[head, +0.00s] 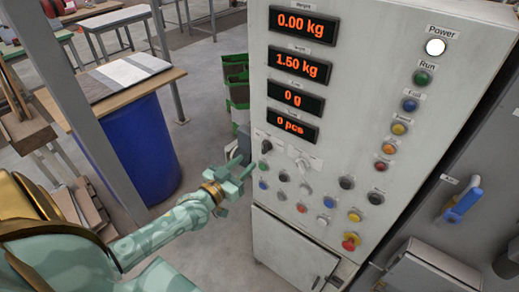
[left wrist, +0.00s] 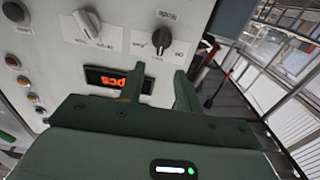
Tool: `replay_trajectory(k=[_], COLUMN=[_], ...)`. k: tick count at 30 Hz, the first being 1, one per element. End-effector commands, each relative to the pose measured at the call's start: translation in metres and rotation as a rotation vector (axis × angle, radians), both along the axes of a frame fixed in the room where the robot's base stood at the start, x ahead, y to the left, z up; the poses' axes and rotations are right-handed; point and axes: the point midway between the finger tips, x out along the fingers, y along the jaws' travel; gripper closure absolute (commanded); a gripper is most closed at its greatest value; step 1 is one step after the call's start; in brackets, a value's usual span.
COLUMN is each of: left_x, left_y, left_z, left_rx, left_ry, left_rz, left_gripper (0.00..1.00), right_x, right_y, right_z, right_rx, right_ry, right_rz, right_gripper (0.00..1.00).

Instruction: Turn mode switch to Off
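The mode switch is a small black rotary knob (left wrist: 162,38) on the pale panel, between labels, in the left wrist view. That view shows the panel upside down. In the head view the black knob (head: 266,147) sits below the lowest display, at the panel's left side. Where its pointer is set is too small to read surely. My left gripper (head: 241,170) is left of the panel's left edge, near the knob and apart from it. Its two fingers stand apart with nothing between them, as the left wrist view (left wrist: 157,85) also shows. My right gripper is not in view.
A grey selector knob (head: 302,164) is right of the mode switch. Several push buttons and a red-yellow mushroom button (head: 350,242) lie lower. Lit displays (head: 302,24) are above. A blue drum (head: 140,150) and a grey post stand left of the panel.

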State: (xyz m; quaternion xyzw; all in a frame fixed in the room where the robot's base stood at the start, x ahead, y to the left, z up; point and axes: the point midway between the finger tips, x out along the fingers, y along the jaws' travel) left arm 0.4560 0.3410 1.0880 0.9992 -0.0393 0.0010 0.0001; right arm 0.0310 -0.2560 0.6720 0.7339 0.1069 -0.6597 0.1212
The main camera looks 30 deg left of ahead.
Motion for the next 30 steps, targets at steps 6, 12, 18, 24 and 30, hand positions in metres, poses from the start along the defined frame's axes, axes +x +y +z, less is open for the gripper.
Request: replay_trajectory(k=[6, 12, 18, 24, 30], left_x=[0.052, 0.078, 0.084, 0.084, 0.084], left_y=[-0.004, -0.006, -0.007, -0.006, -0.006], left_z=[0.0, -0.001, -0.001, 0.0, 0.0], left_rx=[0.002, 0.001, 0.001, 0.001, 0.001], left_ry=[-0.001, 0.001, 0.002, 0.002, 0.002], left_rz=[0.0, 0.0, 0.0, 0.0, 0.0], left_gripper=[0.66, 0.66, 0.66, 0.75, 1.0], right_x=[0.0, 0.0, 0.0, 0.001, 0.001], right_y=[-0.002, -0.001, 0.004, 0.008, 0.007], right_z=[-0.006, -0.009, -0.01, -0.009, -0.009], right_rx=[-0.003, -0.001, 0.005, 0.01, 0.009], right_ry=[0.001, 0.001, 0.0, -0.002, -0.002], right_rz=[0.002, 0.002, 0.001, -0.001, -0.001], right_gripper=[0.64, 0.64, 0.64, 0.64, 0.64])
